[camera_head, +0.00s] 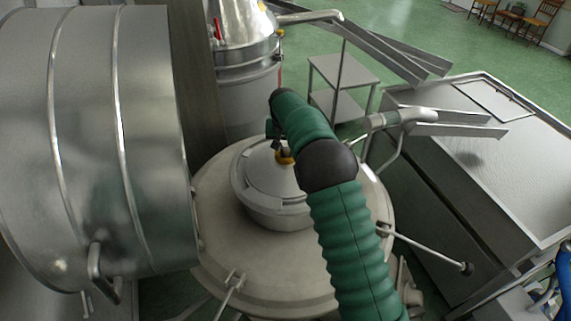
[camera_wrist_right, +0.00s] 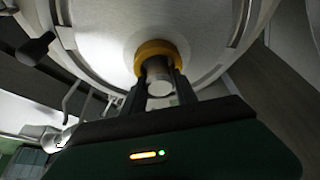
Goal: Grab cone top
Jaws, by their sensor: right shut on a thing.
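The cone top (camera_head: 262,178) is a round pale metal lid with a yellow-ringed knob at its middle. It sits on the steel vessel (camera_head: 230,255) in the head view. In the right wrist view the lid's underside or face (camera_wrist_right: 205,25) fills the top, with the yellow collar (camera_wrist_right: 158,52) and a metal stub at its centre. My right gripper (camera_wrist_right: 158,85) has its two dark fingers closed around the stub just below the collar. In the head view my right gripper (camera_head: 282,150) is partly hidden behind my green arm. My left gripper is not in view.
A large steel drum (camera_head: 95,140) stands close on the left. A steel bench (camera_head: 490,150) with a spout is at the right. A small trolley (camera_head: 343,72) and another conical vessel (camera_head: 240,45) stand behind. Green floor is open at the back.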

